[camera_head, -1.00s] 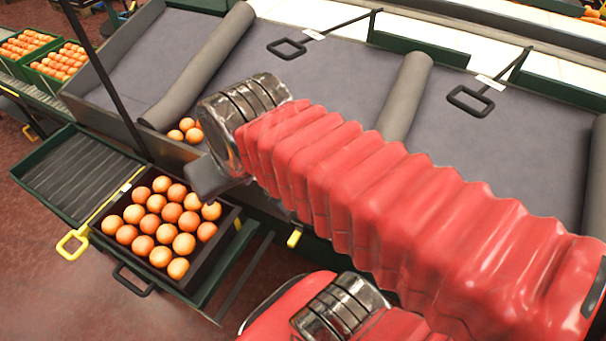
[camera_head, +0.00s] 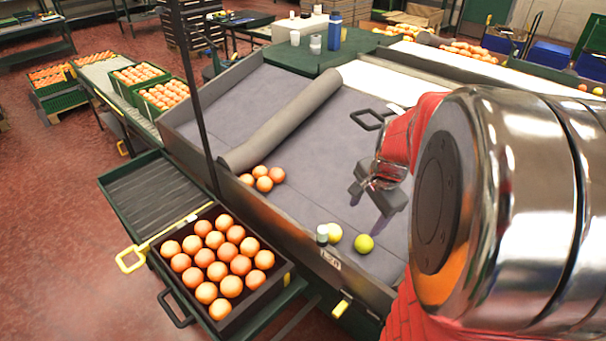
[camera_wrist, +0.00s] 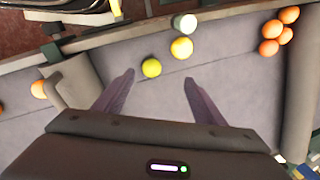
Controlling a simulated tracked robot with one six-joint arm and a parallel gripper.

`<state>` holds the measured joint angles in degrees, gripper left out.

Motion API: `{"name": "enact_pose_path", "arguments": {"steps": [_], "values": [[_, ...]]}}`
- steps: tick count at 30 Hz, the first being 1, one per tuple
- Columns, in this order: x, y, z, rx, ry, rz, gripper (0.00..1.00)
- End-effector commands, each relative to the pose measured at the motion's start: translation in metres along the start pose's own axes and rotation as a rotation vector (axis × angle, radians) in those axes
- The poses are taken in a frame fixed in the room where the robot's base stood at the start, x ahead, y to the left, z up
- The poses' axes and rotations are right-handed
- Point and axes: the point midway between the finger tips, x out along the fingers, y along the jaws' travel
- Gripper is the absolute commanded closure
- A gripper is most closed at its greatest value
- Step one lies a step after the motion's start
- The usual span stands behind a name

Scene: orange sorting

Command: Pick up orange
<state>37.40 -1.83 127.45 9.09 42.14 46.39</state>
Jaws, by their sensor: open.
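Several oranges (camera_head: 264,183) lie in a small cluster on the grey sorting table (camera_head: 300,150), against the padded roll near the table's front edge. In the wrist view this cluster (camera_wrist: 280,30) is at the upper right, apart from my gripper. More oranges (camera_head: 208,257) fill a dark crate (camera_head: 178,290) in front of the table. My gripper (camera_head: 385,215) is above the table, to the right of the cluster. Its two fingers (camera_wrist: 158,78) are spread and empty in the wrist view. My arm hides the right side of the head view.
A grey padded roll (camera_head: 285,122) divides the table. Another orange (camera_wrist: 38,89) shows at the wrist view's left. The table's middle is clear.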

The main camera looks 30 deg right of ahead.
Motion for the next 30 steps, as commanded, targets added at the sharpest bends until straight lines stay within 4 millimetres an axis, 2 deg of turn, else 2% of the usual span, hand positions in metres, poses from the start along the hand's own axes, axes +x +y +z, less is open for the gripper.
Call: {"name": "enact_pose_path", "arguments": {"steps": [3, 7, 20, 30], "values": [[0.015, 0.007, -0.022, 0.12, -0.006, 0.015, 0.36], [0.021, 0.011, -0.031, 0.177, -0.007, 0.02, 0.36], [0.026, 0.011, -0.031, 0.179, -0.009, 0.022, 0.36], [0.067, 0.013, -0.03, 0.179, -0.011, 0.024, 0.36]]}}
